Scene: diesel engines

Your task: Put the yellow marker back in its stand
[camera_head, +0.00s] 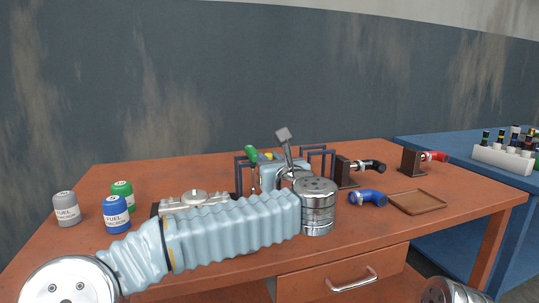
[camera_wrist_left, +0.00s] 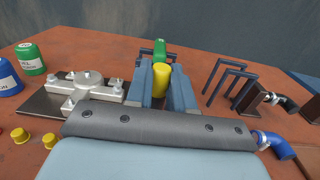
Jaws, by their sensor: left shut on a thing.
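My left gripper (camera_wrist_left: 162,92) is shut on the yellow marker (camera_wrist_left: 161,80), whose rounded yellow end shows between the two blue-grey fingers. In the head view a little of the yellow marker (camera_head: 268,156) shows by the left gripper (camera_head: 266,169), over the table's middle. A green marker (camera_wrist_left: 160,52) stands just behind it; it also shows in the head view (camera_head: 251,152). Dark blue frames (camera_wrist_left: 225,75) stand behind and to the right; in the head view they flank the gripper (camera_head: 318,152). I cannot tell which part is the yellow marker's place. My right gripper is not in view.
A grey metal fixture (camera_wrist_left: 88,82) on a dark plate stands left of the gripper. Fuel canisters (camera_head: 115,214) stand at the left. A blue elbow pipe (camera_head: 368,198), a brown tray (camera_head: 417,201) and two pipe holders (camera_head: 346,172) are at the right. Yellow caps (camera_wrist_left: 50,140) lie nearer.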

